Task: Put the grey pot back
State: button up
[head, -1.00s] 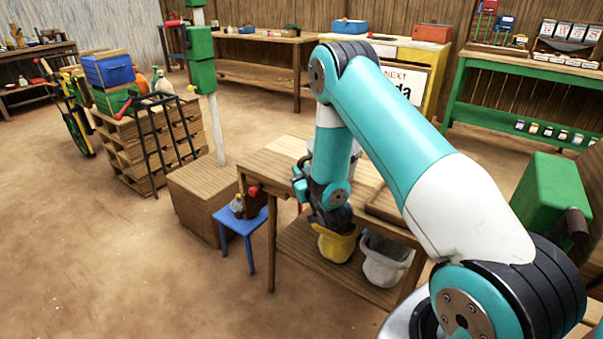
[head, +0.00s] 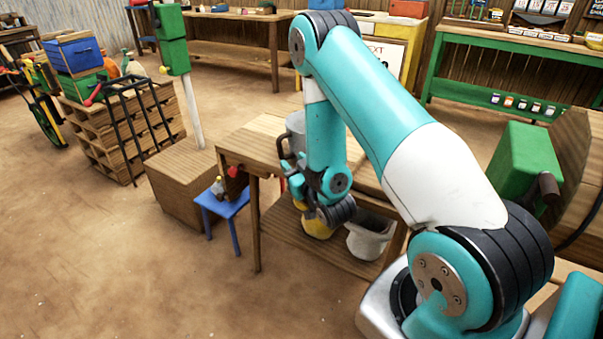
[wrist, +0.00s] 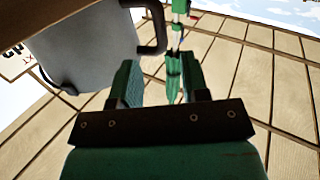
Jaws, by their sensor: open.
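The grey pot (head: 297,127) stands on the wooden table, partly hidden behind my forearm in the head view. A dark handle (head: 285,146) shows on its left side. In the wrist view, the grey pot (wrist: 90,48) fills the upper left, with a dark loop handle (wrist: 157,30) towards the fingers. My gripper (wrist: 157,75) is open, its two green fingers apart with nothing seen between them. The handle is just beyond the fingertips in that view; I see no contact. In the head view my gripper (head: 291,178) is small and low beside the table edge.
A yellow bucket (head: 317,228) and a pale grey-white container (head: 371,238) sit on the table's lower shelf (head: 310,243). A blue stool (head: 224,207) with small items and a wooden box (head: 182,180) stand left. Open floor lies at front left.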

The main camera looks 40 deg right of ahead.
jog(key=s+a+r+g+y, duration=0.2)
jog(key=a+r+g, duration=0.1)
jog(key=a, duration=0.3)
jog(key=s+a+r+n+g+y, duration=0.1)
jog(key=a+r+g+y, duration=0.15)
jog(key=a, duration=0.35)
jog(key=s+a+r+g+y, duration=0.2)
jog(key=a+r+g, duration=0.1)
jog(key=a+g, duration=0.15)
jog(key=s+a+r+n+g, duration=0.2)
jog(key=s+r, duration=0.1)
jog(key=s, duration=0.4)
jog(key=s+a+r+n+g, duration=0.2)
jog(key=s+a+r+g, duration=0.1)
jog(key=s, duration=0.4)
jog(key=s+a+r+n+g, duration=0.2)
jog(key=s+a+r, duration=0.1)
jog(key=s, duration=0.4)
jog(key=shift+n+g+y, duration=0.3)
jog(key=shift+g+y, duration=0.1)
jog(key=shift+y, duration=0.05)
jog(key=shift+r, duration=0.1)
